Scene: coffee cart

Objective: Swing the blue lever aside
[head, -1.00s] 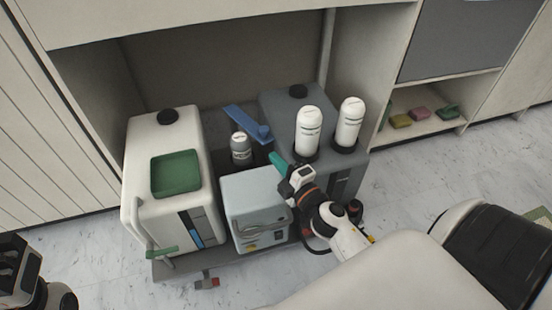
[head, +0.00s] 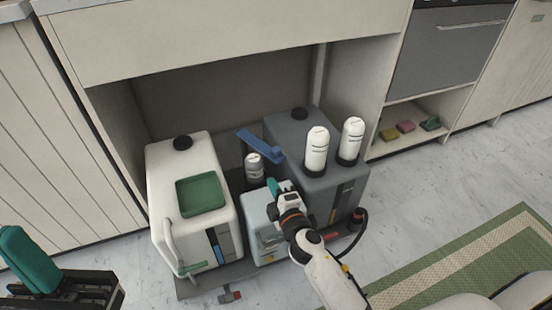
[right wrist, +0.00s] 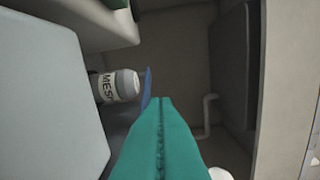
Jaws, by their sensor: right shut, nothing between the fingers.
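The blue lever (head: 261,146) lies slanted above the back of the cart, between the white machine and the dark grey machine, with its right end at the grey machine's edge. In the right wrist view a thin part of the blue lever (right wrist: 146,88) shows just beyond my fingertips, beside a labelled grey bottle. My right gripper (head: 273,186) has teal fingers, shut and empty, above the light grey box and in front of the lever; I cannot tell whether they touch it. The fingers fill the lower middle of the right wrist view (right wrist: 160,102). My left gripper (head: 35,265) is at the lower left, far from the cart; its opening is unclear.
The grey bottle (head: 254,168) stands close behind my right gripper. Two white bottles (head: 316,150) stand on the dark grey machine (head: 345,178). The white machine (head: 165,160) with a green tray is at left. Open floor (head: 420,190) lies to the right.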

